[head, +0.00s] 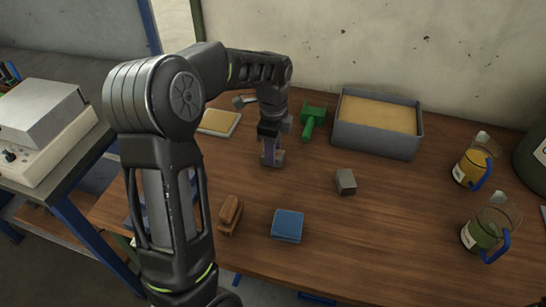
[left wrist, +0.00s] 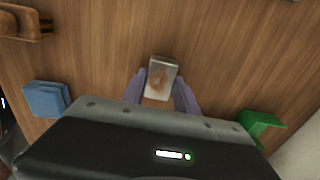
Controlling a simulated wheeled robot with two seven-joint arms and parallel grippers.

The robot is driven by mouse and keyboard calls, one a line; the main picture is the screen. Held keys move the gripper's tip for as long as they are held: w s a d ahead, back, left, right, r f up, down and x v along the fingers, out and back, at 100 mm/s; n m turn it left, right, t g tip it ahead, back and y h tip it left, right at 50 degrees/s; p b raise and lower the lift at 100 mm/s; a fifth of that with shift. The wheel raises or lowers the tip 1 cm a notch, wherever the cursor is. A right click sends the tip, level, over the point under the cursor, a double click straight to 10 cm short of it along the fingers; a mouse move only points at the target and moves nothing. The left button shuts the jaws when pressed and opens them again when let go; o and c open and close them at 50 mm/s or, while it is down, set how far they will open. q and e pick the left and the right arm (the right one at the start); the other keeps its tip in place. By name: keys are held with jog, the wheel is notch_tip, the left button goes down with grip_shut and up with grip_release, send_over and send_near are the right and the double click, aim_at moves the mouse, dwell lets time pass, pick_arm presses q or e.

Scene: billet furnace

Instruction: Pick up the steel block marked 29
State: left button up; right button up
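A small steel block with a rust-brown patch on its face (left wrist: 162,78) lies between the purple fingers of my left gripper (left wrist: 161,88) in the left wrist view. In the head view my left gripper (head: 271,157) points down close to the table, left of the table's middle. Its fingers flank the block closely, but I cannot tell if they press on it. A second grey steel block (head: 346,181) stands apart on the table to the right. No number is readable on either block. My right gripper is not in view.
A grey bin of sand-coloured material (head: 377,126) and a green mallet-like tool (head: 311,121) stand behind. A blue pad (head: 287,225) and a brown wooden brush-like thing (head: 230,215) lie in front. Two jugs (head: 474,165) (head: 487,231) stand right. The table between is clear.

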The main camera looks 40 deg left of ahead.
pick_arm(q)
grip_shut()
dwell(0.9)
